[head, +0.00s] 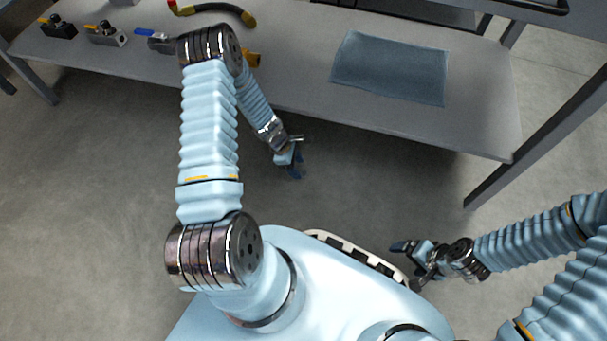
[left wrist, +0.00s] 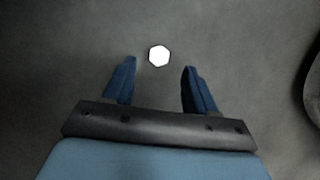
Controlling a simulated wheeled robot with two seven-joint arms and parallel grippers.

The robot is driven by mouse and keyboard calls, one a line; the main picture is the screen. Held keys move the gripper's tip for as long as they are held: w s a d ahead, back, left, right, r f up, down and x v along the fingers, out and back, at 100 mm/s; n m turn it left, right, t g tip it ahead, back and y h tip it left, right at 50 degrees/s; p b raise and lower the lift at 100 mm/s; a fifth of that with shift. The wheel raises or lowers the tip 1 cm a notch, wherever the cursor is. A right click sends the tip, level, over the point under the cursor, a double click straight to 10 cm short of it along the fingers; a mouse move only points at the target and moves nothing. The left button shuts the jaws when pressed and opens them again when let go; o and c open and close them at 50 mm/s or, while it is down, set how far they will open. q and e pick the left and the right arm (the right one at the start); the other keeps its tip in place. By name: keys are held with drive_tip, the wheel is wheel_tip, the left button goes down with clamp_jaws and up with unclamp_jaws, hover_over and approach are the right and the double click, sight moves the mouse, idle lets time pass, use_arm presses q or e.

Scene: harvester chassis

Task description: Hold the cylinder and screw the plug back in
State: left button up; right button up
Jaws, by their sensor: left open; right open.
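I cannot pick out the cylinder or the plug for certain in these views. A bright white hexagonal shape (left wrist: 159,56) shows just beyond the fingertips in the left wrist view, and I cannot tell what it is. My left gripper (head: 292,166) is over the floor in front of the table's front edge. Its two blue fingers are apart and empty in the left wrist view (left wrist: 159,80). My right gripper (head: 408,266) is low at the right, beside my base, away from the table. It is open, with nothing visible in it.
A grey table (head: 290,85) runs across the back. A blue-grey mat (head: 390,68) lies on its right half. A black valve (head: 58,27), a grey valve (head: 106,35), a blue-handled fitting (head: 158,40) and a yellow-and-black hose (head: 215,8) lie at the left. My left arm hides part of the table.

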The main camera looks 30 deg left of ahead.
sight(303, 173)
use_arm(q)
drive_tip(key=b+x, duration=0.1)
drive_tip(key=x, duration=0.3)
drive_tip(key=shift+w, duration=0.15)
clamp_jaws()
